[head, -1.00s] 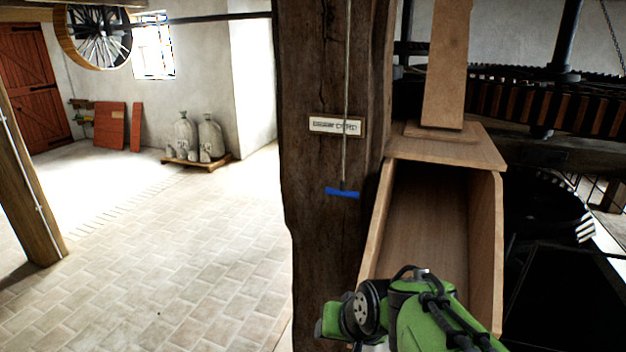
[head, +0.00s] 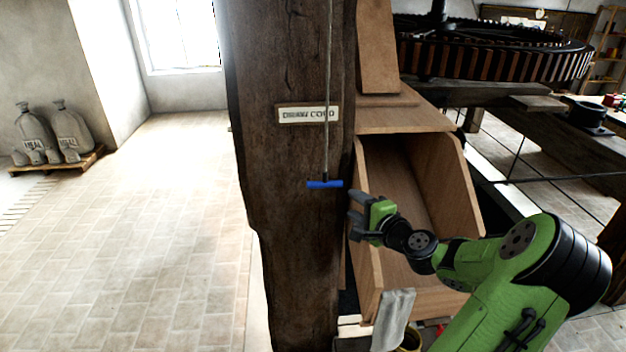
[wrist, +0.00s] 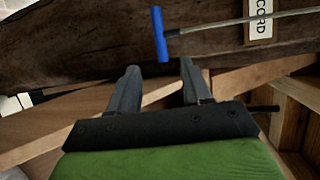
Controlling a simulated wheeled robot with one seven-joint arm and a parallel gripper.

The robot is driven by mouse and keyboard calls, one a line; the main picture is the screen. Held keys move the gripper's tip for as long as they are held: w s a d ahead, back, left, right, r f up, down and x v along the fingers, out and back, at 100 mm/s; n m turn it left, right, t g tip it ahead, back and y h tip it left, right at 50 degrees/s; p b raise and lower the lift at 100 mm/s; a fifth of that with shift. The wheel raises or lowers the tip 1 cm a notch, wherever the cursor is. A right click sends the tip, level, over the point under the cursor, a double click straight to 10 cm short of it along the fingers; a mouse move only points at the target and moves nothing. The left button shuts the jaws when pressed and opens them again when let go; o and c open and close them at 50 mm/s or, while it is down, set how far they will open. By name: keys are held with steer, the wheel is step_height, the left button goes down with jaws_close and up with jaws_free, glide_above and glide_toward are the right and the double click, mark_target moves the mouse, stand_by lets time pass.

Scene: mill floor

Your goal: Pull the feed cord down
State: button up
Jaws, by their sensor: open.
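The feed cord (head: 328,90) hangs in front of a dark wooden post and ends in a blue crossbar handle (head: 325,184). In the wrist view the blue handle (wrist: 160,34) lies just beyond my fingertips, roughly between them, with the cord (wrist: 225,22) running to the right. My gripper (head: 352,214) is just right of and slightly below the handle in the head view. The two dark fingers (wrist: 160,68) are apart with nothing between them. The handle appears clear of the fingers.
A label plate (head: 308,114) is fixed on the post (head: 285,230). A wooden chute (head: 440,150) stands close behind my gripper on the right. A grey cloth (head: 393,318) hangs below it. Sacks on a pallet (head: 70,163) stand far left, with open floor between.

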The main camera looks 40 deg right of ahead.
mark_target(328, 186)
steer(key=p+x, duration=0.2)
steer(key=x, duration=1.3)
steer(key=shift+w+d+f, duration=0.1)
steer(key=shift+w+f, duration=0.1)
steer(key=shift+w, duration=0.1)
steer(key=shift+s, duration=0.1)
steer(key=shift+c, duration=0.4)
jaws_close()
